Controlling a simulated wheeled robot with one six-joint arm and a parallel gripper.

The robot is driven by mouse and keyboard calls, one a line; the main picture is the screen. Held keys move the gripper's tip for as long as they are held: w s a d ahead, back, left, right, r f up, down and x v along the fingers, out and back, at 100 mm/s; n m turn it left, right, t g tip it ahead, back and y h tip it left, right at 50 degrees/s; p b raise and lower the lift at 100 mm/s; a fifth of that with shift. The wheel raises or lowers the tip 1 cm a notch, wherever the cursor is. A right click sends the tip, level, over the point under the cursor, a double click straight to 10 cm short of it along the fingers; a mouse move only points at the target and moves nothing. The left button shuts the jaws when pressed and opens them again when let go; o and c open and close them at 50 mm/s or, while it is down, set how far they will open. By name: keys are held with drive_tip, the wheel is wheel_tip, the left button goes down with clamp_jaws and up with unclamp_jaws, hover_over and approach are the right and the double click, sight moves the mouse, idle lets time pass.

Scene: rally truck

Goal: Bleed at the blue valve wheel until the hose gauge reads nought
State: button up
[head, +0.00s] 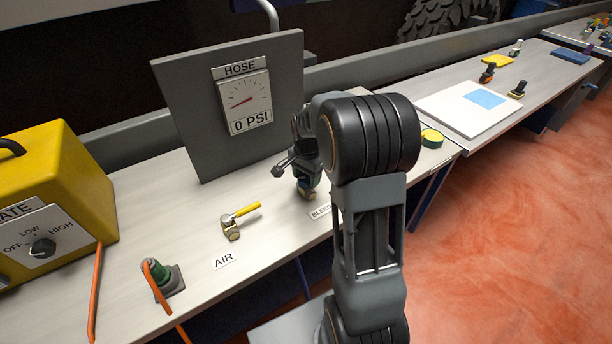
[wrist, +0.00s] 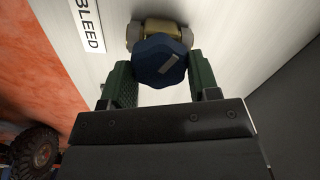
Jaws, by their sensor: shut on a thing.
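The blue valve wheel (wrist: 161,62) sits on a brass body (wrist: 152,30) beside the BLEED label (wrist: 88,22) in the wrist view. My gripper (wrist: 162,72) is shut on the wheel, with a green finger on each side of it. In the head view my gripper (head: 306,172) points down at the valve behind my arm, which hides most of the wheel. The hose gauge (head: 244,100) on the grey upright panel reads 0 PSI on its lower plate. Its red needle points to the lower left.
A brass valve with a yellow lever (head: 240,214) stands near the AIR label (head: 223,260). A green fitting with an orange hose (head: 160,278) is at the front left. A yellow machine (head: 50,190) with an OFF-LOW-HIGH knob (head: 42,247) stands at far left. The grey panel (head: 185,110) rises behind the valve.

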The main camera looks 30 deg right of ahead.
sight(307, 178)
drive_tip(key=m, duration=1.2)
drive_tip(key=shift+s+m, duration=0.15)
drive_tip(key=shift+m, duration=0.15)
idle(0.5)
drive_tip(key=o, duration=0.9)
drive_tip(key=shift+r, duration=0.15)
wheel_tip(307, 178, up, 14)
drive_tip(key=shift+f, duration=0.2)
idle(0.3)
